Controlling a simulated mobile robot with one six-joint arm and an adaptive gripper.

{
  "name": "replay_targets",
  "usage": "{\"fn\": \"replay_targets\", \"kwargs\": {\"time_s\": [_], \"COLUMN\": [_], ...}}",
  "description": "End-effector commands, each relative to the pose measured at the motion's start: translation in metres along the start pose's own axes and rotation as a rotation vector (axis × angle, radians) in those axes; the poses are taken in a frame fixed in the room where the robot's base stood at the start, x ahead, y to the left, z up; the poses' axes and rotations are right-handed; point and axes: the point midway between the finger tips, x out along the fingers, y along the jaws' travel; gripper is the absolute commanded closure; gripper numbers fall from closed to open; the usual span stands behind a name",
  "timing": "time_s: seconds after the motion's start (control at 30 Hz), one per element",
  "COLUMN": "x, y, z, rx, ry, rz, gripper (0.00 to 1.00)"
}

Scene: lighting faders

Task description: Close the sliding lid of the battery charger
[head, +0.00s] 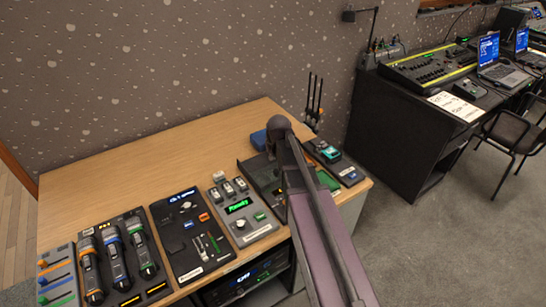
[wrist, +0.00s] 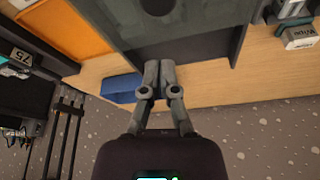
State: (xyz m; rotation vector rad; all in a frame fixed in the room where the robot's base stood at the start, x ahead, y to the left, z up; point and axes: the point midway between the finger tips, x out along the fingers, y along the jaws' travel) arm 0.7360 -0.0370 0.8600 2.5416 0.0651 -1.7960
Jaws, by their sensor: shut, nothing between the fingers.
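The battery charger, by my reading, is the dark grey flat unit (head: 252,172) on the table, right of the panel with small faders and partly hidden by my arm. It fills the top middle of the wrist view (wrist: 205,45) as a grey frame with a recessed panel. I cannot tell its lid from its body for sure. My gripper (wrist: 159,64) is shut and empty, its fingertips together over the charger's edge nearest the wall. Whether they touch it is unclear. In the head view the fingers are hidden behind my arm.
A blue box (wrist: 121,88) lies close beside my fingers. Black upright antennas (head: 314,100) stand behind at the right. A small fader panel (head: 240,208) is left of the charger. The table's back left (head: 130,170) is clear.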

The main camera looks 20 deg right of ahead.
Motion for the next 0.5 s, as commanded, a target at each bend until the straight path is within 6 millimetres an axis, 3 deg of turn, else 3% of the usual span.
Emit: {"fn": "replay_targets", "kwargs": {"time_s": [0.03,0.5], "x": [-0.009,-0.051], "y": [0.000,0.000], "z": [-0.001,-0.001], "rx": [0.000,-0.001], "ry": [0.000,0.001], "rz": [0.000,0.000], "gripper": [1.00,1.00]}}
